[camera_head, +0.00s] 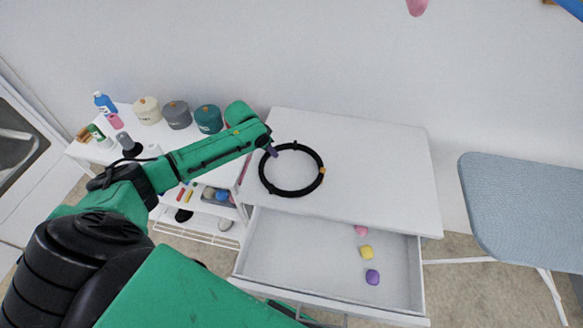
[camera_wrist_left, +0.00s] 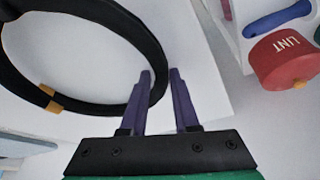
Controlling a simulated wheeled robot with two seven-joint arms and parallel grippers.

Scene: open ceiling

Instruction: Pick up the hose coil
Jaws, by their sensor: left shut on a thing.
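The hose coil (camera_head: 290,192) is a black ring with small orange bands, over the white top of the drawer cabinet (camera_head: 385,150). My left gripper (camera_head: 272,152) is at the coil's upper left edge. In the left wrist view its two purple fingers (camera_wrist_left: 162,80) straddle the ring (camera_wrist_left: 150,45), shut on it. I cannot tell whether the coil rests on the top or is just above it. My right gripper is not in view.
The open drawer (camera_head: 300,250) below holds pink, yellow (camera_head: 367,252) and purple (camera_head: 372,277) items. A white shelf at left carries lidded pots (camera_head: 177,115) and bottles. A blue ironing board (camera_head: 525,205) stands at right. The cabinet top right of the coil is clear.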

